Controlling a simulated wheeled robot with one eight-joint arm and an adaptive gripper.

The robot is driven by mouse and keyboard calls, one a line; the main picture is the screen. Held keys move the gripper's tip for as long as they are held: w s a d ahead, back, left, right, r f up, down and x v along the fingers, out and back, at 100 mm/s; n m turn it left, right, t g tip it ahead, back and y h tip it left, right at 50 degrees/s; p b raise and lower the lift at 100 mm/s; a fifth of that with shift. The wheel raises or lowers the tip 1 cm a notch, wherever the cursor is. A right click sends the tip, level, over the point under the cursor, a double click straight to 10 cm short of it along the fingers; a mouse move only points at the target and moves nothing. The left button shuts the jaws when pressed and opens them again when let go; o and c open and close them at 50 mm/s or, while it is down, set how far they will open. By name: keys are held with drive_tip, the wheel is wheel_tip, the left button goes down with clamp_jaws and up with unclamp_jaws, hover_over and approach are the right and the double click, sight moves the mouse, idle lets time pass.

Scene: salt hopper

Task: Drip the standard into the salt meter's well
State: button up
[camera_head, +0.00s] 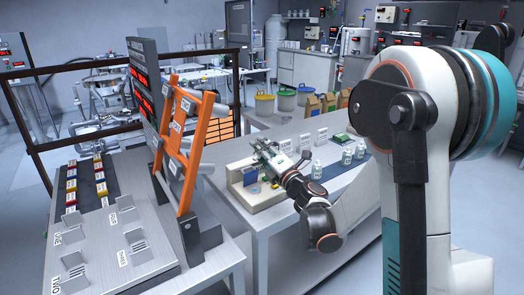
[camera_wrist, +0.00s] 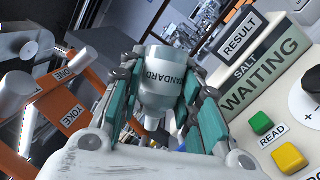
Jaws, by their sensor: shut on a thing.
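My gripper (camera_wrist: 165,85) is shut on a white bottle labelled STANDARD (camera_wrist: 165,76), held between its teal-sided fingers in the wrist view. I cannot tell how far the bottle is tilted. The salt meter (camera_wrist: 236,122) is to the right of the gripper; its display reads WAITING, under the words RESULT and SALT. It has a green READ button (camera_wrist: 261,122) and a yellow button (camera_wrist: 289,157). In the head view my gripper (camera_head: 268,155) is over the beige meter (camera_head: 266,198) on the bench. The meter's well cannot be made out.
Several white bottles (camera_head: 347,157) stand on the bench right of the meter, with small white cards behind. An orange frame (camera_head: 184,150) with YOKE labels stands close on the left, beside a tall panel with red displays (camera_head: 143,95). The bench front has clear room.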

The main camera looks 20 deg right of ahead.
idle(0.5)
drive_tip(key=shift+r+m+h+p, duration=0.35)
drive_tip(key=shift+m+p, duration=0.4)
drive_tip(key=shift+m, duration=0.25)
drive_tip(key=m+g+p, duration=0.1)
drive_tip(key=m+p, duration=0.1)
drive_tip(key=m, duration=0.1)
drive_tip(key=shift+r+g, duration=0.4)
drive_tip(key=m+g+p, duration=0.1)
drive_tip(key=m+p, duration=0.1)
drive_tip(key=r+m+g+p, duration=0.1)
drive_tip(key=m+p, duration=0.1)
drive_tip(key=m, duration=0.1)
drive_tip(key=shift+r, duration=0.2)
drive_tip(key=m+g, duration=0.1)
drive_tip(key=m+y+p, duration=0.1)
drive_tip(key=shift+r+m+g, duration=0.35)
drive_tip(key=shift+m+g, duration=0.05)
drive_tip(key=m+p, duration=0.1)
drive_tip(key=m+g+y, duration=0.1)
drive_tip(key=shift+r+m+p, duration=0.3)
drive_tip(key=shift+r+p, duration=0.1)
drive_tip(key=m, duration=0.1)
drive_tip(key=m+g+y, duration=0.1)
drive_tip(key=shift+r+m+y, duration=0.25)
drive_tip(key=shift+r+m, duration=0.05)
